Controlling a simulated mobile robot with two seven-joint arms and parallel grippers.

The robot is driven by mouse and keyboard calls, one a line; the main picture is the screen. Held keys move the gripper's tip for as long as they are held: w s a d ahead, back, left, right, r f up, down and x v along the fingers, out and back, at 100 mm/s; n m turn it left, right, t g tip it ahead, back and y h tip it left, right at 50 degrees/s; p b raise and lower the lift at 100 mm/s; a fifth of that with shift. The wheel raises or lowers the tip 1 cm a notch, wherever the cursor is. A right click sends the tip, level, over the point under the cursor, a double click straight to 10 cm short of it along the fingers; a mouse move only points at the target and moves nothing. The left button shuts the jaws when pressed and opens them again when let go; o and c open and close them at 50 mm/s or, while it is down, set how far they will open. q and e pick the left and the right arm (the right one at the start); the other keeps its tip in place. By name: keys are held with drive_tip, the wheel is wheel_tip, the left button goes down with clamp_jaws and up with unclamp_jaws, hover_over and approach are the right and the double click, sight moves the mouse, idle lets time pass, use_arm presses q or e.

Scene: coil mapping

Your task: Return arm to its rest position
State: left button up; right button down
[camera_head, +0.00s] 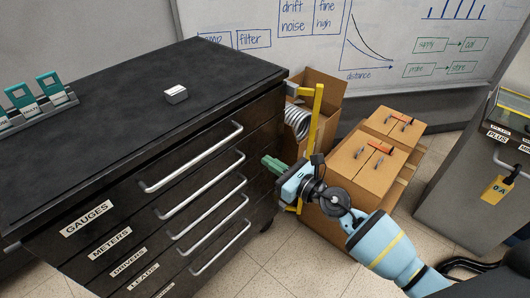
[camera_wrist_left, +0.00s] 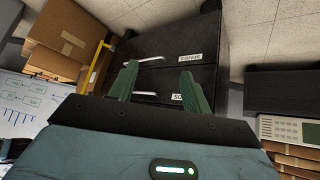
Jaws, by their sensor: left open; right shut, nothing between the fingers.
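My right gripper (camera_head: 272,164) comes in from the lower right in the head view. Its green fingers are shut and empty, close to the right side of the black drawer cabinet (camera_head: 120,110). I cannot tell whether they touch it. My left gripper (camera_wrist_left: 160,88) shows only in the left wrist view, with its two green fingers spread apart and nothing between them. Beyond them is a dark drawer cabinet (camera_wrist_left: 185,50) with pale handles and white labels. The left arm is not in the head view.
A small grey block (camera_head: 176,94) lies on the cabinet top. A rack with teal-topped pieces (camera_head: 40,100) stands at its left. Cardboard boxes (camera_head: 375,165), a yellow post (camera_head: 315,118) and a silver coil (camera_head: 297,122) are near my right arm. A grey cabinet (camera_head: 455,165) stands right.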

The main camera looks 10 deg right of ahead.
use_arm(q)
drive_tip(key=shift+s, duration=0.15)
drive_tip(key=w+r+t+p, duration=0.1)
drive_tip(key=w+r+p, duration=0.2)
drive_tip(key=r+p, duration=0.1)
drive_tip(key=shift+w+a+r, duration=0.3)
drive_tip(key=shift+r, duration=0.55)
use_arm(e)
drive_tip(key=s+d+f+n+g+h, duration=0.2)
drive_tip(key=s+f+n, duration=0.4)
drive_tip(key=s+n, duration=0.4)
drive_tip(key=s+d+f+n+g+h, duration=0.2)
drive_tip(key=s+f+n, duration=0.4)
drive_tip(key=s, duration=1.1)
drive_tip(key=s+d+f+n+g+h, duration=0.2)
drive_tip(key=s+f+n+h, duration=0.2)
drive_tip(key=s+n, duration=0.9)
wheel_tip(320, 180, down, 3)
drive_tip(key=shift+s+r+n, duration=0.1)
drive_tip(key=shift+s+n, duration=0.3)
drive_tip(key=shift+n, duration=0.7)
drive_tip(key=shift+a, duration=0.1)
